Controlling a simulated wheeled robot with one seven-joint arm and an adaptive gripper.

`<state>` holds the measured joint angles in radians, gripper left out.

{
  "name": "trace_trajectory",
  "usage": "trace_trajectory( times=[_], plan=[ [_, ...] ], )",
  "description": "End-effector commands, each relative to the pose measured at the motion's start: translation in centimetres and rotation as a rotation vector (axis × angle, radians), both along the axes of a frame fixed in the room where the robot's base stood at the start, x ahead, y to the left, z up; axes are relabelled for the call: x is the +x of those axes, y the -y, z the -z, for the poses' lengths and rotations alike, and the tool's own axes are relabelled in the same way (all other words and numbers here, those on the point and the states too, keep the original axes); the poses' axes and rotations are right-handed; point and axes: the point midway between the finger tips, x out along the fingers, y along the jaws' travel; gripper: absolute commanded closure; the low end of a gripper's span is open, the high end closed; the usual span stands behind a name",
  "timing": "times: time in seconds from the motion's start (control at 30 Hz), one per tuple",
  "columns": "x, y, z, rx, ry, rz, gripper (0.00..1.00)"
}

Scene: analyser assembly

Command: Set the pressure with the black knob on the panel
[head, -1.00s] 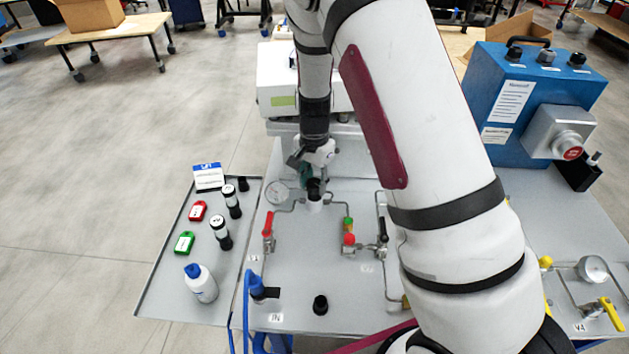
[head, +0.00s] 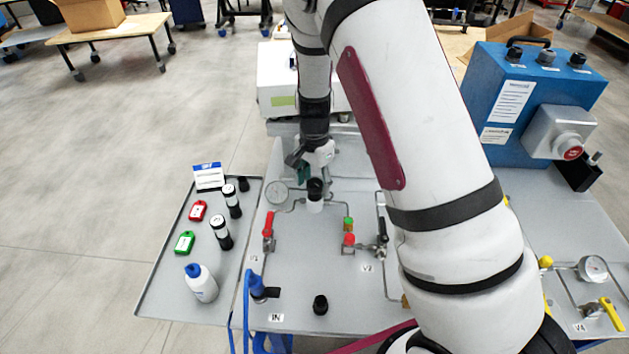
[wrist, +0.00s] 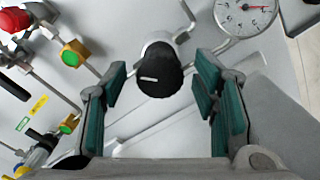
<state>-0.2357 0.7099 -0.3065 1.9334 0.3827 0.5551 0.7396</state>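The black knob (wrist: 160,72) with a white mark sits on a white round body on the panel. In the wrist view it is between and just beyond the fingertips of my gripper (wrist: 160,88), which is open with teal pads apart on both sides. No contact with the knob shows. In the head view the knob (head: 315,188) stands upright on the grey panel (head: 300,250), and my gripper (head: 303,168) is just behind it. A pressure gauge (wrist: 245,12) with a red needle is beside the knob; it also shows in the head view (head: 277,195).
A red-handled valve (head: 268,228), a green and red fitting (head: 348,230) and a black-handled valve (head: 381,235) stand on the panel near the knob. A side tray (head: 165,290) holds tags, vials and a bottle. A blue box (head: 475,110) stands at the right.

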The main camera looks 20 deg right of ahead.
Motion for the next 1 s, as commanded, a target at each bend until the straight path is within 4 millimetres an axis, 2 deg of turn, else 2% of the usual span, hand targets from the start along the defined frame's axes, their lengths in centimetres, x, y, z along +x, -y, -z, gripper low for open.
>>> trace_trajectory(
  times=[0.17, 0.27, 0.7, 0.83, 1.0],
  plan=[
    [0.0, 0.0, -0.3, 0.000, 0.001, -0.001, 0.46],
    [0.1, 0.0, -1.2, 0.000, 0.002, -0.001, 0.46],
    [0.1, -0.1, -9.5, 0.001, 0.004, -0.001, 0.46],
    [0.1, 0.0, -11.1, 0.001, 0.003, 0.000, 0.46],
    [0.0, 0.0, -11.9, -0.001, 0.000, 0.000, 0.46]
  ],
)
